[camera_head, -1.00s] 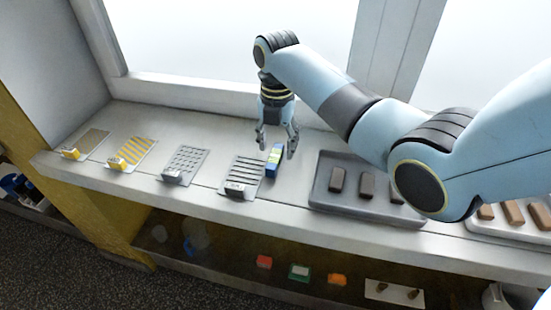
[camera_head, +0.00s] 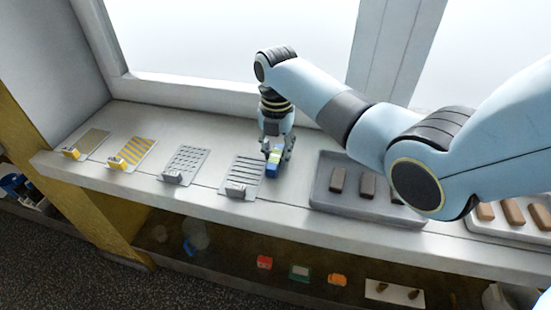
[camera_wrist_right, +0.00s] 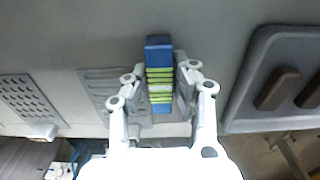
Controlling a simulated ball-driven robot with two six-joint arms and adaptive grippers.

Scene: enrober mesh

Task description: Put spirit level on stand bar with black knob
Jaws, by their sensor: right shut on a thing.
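The spirit level (camera_head: 272,170) is a blue bar with yellow-green bands around its middle. It lies beside the right edge of a slotted plate, and it also shows in the right wrist view (camera_wrist_right: 159,48). My right gripper (camera_head: 276,158) points down and is shut on the level, one finger on each side; it also shows in the right wrist view (camera_wrist_right: 160,82). I cannot tell whether the level touches the counter. No stand bar with a black knob can be made out for certain. My left gripper is not in view.
Several patterned plates line the counter (camera_head: 215,135): a slotted one (camera_head: 243,172), a perforated one (camera_head: 187,158), a yellow-striped one (camera_head: 137,150) and a brown one (camera_head: 92,142). A grey tray (camera_head: 318,190) with dark bars stands right. Coloured blocks sit on the lower shelf.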

